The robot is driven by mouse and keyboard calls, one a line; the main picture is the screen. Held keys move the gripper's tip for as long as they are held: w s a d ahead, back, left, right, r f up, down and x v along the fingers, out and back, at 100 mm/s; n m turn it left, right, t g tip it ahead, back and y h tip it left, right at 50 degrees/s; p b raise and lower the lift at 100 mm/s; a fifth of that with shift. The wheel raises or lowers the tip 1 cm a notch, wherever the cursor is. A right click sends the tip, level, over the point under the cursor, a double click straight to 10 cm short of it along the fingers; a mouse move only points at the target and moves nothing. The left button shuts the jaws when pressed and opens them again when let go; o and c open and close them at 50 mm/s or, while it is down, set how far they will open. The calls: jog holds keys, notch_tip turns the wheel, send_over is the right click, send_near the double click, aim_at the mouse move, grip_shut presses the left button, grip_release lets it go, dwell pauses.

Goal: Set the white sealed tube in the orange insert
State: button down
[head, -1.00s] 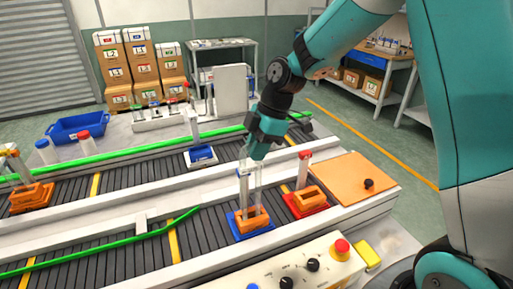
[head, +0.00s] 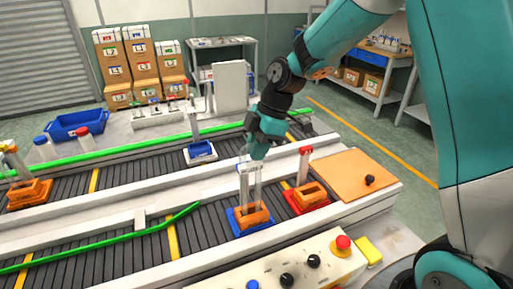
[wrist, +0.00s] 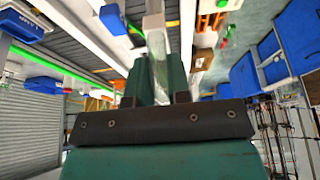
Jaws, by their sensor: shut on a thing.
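My gripper (head: 256,153) points down over the near conveyor, shut on the upper part of a clear, whitish tube (head: 258,184). In the wrist view the tube (wrist: 158,62) stands between the two teal fingers, with a white part at its far end. Below my gripper is the orange insert (head: 252,216) on a blue base. The tube hangs upright over it, its lower end at the insert's opening. I cannot tell whether the end is inside. A pale upright post (head: 243,186) stands beside the tube at its left.
A red base with another orange insert (head: 311,194) and a red-topped post stands close on the right. An orange plate (head: 352,174) lies beyond it. A blue carrier (head: 201,152) is on the far conveyor. A control panel (head: 300,268) is in front.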

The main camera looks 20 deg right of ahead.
jog(key=c, duration=1)
grip_release()
jog(key=shift+r, duration=0.1)
jog(key=v, duration=1.7)
jog(key=shift+d, duration=0.15)
jog(key=shift+r, duration=0.25)
notch_tip(320, 180, up, 9)
jog(key=p, duration=0.8)
jog(key=shift+f, duration=0.15)
